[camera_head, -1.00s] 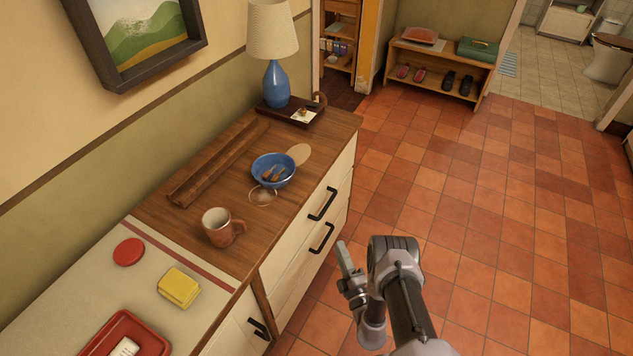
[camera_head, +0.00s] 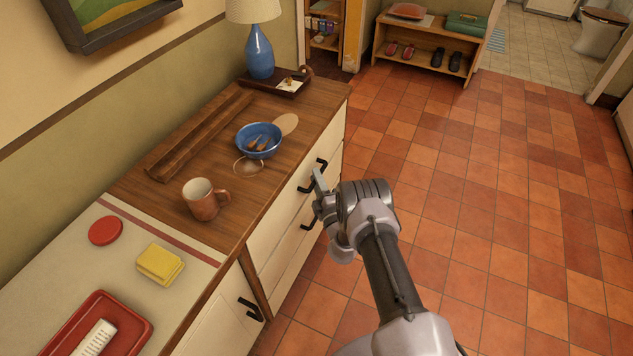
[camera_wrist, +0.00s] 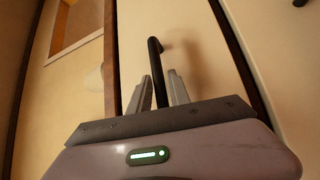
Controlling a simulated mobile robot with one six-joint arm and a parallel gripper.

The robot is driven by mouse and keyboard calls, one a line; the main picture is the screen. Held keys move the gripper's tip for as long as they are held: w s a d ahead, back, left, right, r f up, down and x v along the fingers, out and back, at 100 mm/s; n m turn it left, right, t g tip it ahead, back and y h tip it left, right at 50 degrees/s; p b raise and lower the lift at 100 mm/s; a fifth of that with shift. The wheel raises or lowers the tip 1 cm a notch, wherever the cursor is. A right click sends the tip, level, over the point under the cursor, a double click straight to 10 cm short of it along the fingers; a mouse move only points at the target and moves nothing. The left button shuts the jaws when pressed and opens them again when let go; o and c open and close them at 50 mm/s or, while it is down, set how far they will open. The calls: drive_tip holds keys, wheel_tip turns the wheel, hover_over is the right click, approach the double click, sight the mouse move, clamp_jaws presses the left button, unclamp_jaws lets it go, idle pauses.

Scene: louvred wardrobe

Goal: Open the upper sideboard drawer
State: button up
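The upper sideboard drawer (camera_head: 292,205) is a cream front just under the wooden top, and it looks shut. Its black bar handle (camera_head: 309,181) is partly hidden by my gripper (camera_head: 318,184) in the head view. In the wrist view, the handle (camera_wrist: 155,62) runs between the two fingers of my gripper (camera_wrist: 160,80), with a small gap showing at each finger. My gripper is open around the handle, not clamped on it. The lower drawer's black handle (camera_head: 311,217) is just below.
On the sideboard top stand a mug (camera_head: 204,200), a blue bowl (camera_head: 258,140), a glass (camera_head: 248,167) and a lamp (camera_head: 259,50). The tiled floor to the right is clear.

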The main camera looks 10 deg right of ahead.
clamp_jaws()
idle(1.4)
